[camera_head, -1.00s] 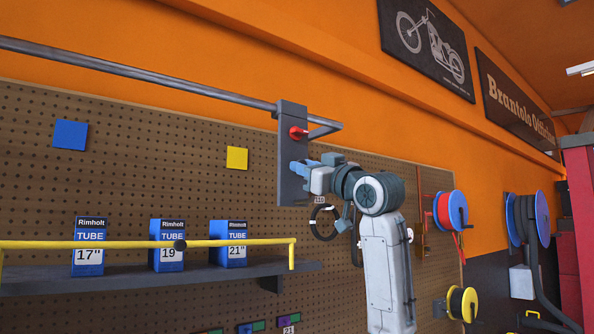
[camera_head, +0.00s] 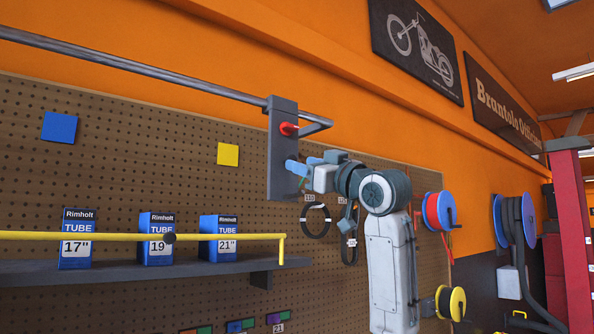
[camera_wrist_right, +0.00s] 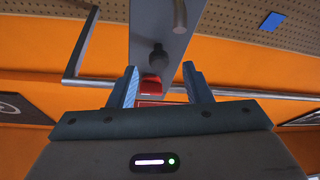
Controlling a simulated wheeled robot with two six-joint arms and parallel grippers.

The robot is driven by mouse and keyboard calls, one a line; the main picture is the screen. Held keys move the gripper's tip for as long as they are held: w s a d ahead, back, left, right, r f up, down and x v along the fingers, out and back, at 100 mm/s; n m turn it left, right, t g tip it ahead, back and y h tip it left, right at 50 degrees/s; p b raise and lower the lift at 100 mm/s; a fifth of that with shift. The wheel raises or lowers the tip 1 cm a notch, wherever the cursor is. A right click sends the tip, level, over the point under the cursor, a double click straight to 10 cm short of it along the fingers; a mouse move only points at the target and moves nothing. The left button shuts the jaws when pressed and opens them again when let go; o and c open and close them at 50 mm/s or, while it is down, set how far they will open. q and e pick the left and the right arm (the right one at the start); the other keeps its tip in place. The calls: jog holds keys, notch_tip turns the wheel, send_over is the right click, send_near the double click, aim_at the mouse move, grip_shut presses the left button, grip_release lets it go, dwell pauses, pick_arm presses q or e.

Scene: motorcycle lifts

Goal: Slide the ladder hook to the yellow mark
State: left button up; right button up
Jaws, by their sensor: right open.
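The ladder hook (camera_head: 283,112) is a dark grey upright plate hanging on the grey rail (camera_head: 150,76), with a red knob (camera_head: 288,129) near its top. The yellow mark (camera_head: 228,154) is a square on the pegboard, left of the hook. My right gripper (camera_head: 294,168) is at the plate's right side, below the red knob. In the right wrist view its blue fingers (camera_wrist_right: 160,76) are apart. The hook's plate (camera_wrist_right: 162,28) fills the upper middle there, and red shows between the fingers. I cannot tell if the fingers touch the hook. My left gripper is not in view.
A blue square (camera_head: 59,127) is farther left on the pegboard (camera_head: 130,175). Below, a dark shelf (camera_head: 130,271) carries blue tube boxes (camera_head: 157,238) behind a yellow bar (camera_head: 90,236). Cable reels (camera_head: 440,211) hang at right. The rail left of the hook looks clear.

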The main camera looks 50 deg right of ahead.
jog(key=b+v, duration=0.2)
jog(key=v, duration=0.5)
jog(key=shift+s+b, duration=0.2)
jog(key=shift+b, duration=0.1)
